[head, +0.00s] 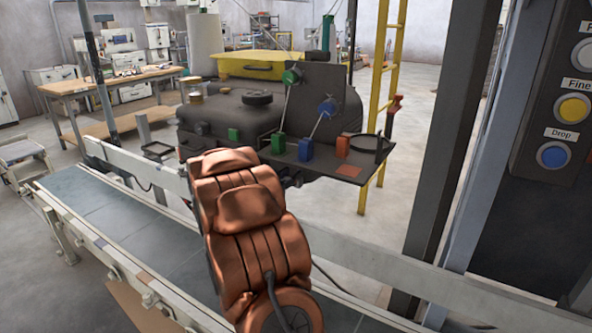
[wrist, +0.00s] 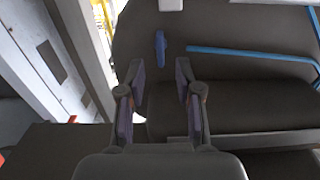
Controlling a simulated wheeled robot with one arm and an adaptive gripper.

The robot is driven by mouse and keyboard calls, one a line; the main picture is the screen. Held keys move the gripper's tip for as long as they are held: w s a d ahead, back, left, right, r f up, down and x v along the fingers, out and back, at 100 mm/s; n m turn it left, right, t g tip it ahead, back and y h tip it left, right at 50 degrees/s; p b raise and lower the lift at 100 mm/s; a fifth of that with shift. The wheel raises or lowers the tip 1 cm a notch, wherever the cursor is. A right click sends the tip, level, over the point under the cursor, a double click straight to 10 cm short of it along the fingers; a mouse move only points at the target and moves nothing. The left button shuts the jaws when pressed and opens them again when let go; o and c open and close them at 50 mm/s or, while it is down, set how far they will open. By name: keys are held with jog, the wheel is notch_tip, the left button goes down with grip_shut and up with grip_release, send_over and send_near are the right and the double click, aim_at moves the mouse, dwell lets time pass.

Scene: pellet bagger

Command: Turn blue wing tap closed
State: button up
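In the wrist view, my gripper (wrist: 158,98) is open and empty, its two fingers apart. A slim blue piece, which looks like the wing of the blue tap (wrist: 160,48), lies beyond the fingertips, in line with the gap and not between them. A blue rod or tube (wrist: 250,52) runs to its right across the dark surface. In the head view, a round blue part (head: 327,107) sits on a dark upright panel, with a thin rod down to a blue block (head: 306,150). I cannot tell which of these matches the wrist view. My gripper is hidden there.
A green knob (head: 290,76) and green block (head: 278,142) sit left of the blue ones. An orange block (head: 342,147) and dark ring are on the same shelf. A conveyor (head: 130,225) runs alongside; a grey post (head: 445,160) and button panel (head: 540,120) stand right.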

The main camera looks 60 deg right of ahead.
jog(key=shift+w+d, duration=0.1)
jog(key=shift+d, duration=1.8)
jog(key=shift+c, duration=0.4)
grip_shut()
